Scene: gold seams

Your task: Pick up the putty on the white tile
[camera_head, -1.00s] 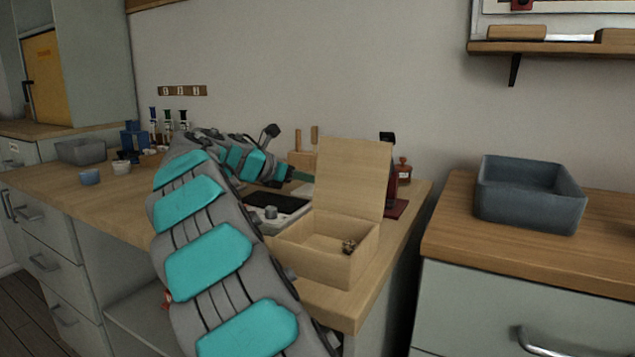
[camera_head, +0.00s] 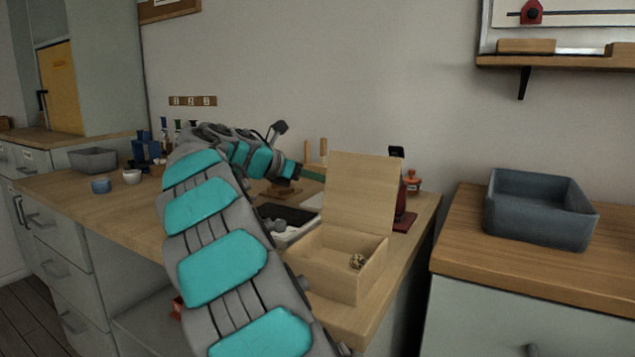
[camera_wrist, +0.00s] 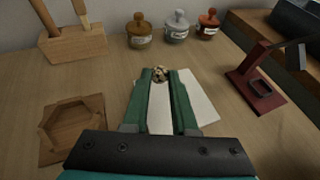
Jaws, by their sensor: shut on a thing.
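My gripper (camera_wrist: 160,80) has two green fingers, shut on a small brown and pale speckled lump, the putty (camera_wrist: 160,73), at their tips. The white tile (camera_wrist: 203,104) lies on the wooden worktop under and to the right of the fingers in the wrist view. Whether the lump touches the tile is hard to tell. In the head view my gripper (camera_head: 314,176) is partly hidden behind the open box lid, and the lump cannot be seen there.
An open wooden box (camera_head: 322,277) with a raised lid holds another speckled lump (camera_head: 357,261). Near my gripper are a wooden holder (camera_wrist: 75,44), several lidded jars (camera_wrist: 176,28), a wooden hexagonal-recess piece (camera_wrist: 73,128) and a dark red stand (camera_wrist: 262,80). A grey bin (camera_head: 540,210) sits on the right counter.

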